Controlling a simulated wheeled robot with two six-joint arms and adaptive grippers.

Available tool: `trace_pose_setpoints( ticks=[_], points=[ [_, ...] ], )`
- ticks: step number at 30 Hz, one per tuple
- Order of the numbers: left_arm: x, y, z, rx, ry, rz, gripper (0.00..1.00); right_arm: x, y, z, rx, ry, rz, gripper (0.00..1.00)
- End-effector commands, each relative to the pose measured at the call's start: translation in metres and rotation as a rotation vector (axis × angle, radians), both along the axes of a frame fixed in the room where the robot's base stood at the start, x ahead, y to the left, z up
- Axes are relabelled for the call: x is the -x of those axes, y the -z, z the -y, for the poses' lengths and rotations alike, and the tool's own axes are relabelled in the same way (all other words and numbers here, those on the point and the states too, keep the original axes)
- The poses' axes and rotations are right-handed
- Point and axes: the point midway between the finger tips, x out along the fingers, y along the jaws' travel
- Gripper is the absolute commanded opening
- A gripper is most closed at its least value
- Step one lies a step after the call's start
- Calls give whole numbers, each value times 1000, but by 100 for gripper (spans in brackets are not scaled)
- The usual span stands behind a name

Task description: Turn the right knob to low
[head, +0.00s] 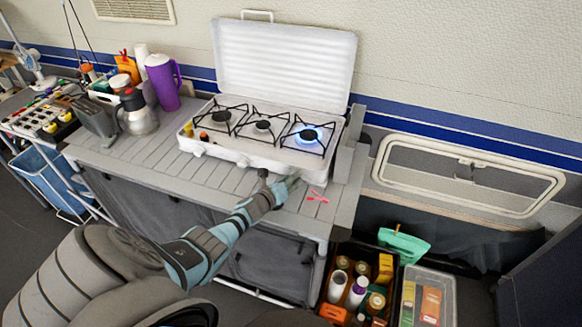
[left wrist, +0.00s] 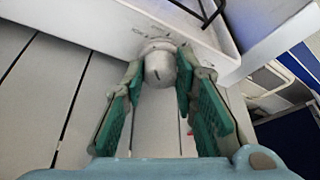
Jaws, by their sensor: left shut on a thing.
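The white three-burner stove (head: 235,151) stands on the slatted counter with its lid raised. A blue flame burns on the right burner (head: 308,135); the left and middle burners show no flame. My left gripper (head: 279,181) is at the stove's front edge, near the right end. In the left wrist view, the round grey right knob (left wrist: 160,68) sits between the green-padded fingers of this gripper (left wrist: 158,78), which is shut on it. A small dark mark shows on the knob's face. In the head view the gripper hides this knob. My right gripper is not in view.
A red item (head: 317,196) lies on the counter (head: 205,180) right of my gripper. A steel jug (head: 140,115) and purple pitcher (head: 163,82) stand left of the stove. A crate of bottles (head: 338,262) and a clear bin (head: 428,300) are at lower right.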

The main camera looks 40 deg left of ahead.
Motion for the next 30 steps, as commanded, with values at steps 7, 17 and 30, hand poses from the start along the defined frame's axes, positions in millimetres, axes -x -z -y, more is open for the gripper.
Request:
trace_pose_setpoints(
  ticks=[7, 17, 30],
  points=[
    [-1, 1, -2, 114, 1, 44, 0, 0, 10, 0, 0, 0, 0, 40],
    [0, 0, -2, 165, 0, 61, 0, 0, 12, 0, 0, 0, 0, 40],
    [0, 0, -2, 165, 0, 61, 34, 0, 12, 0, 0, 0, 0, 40]
  ],
)
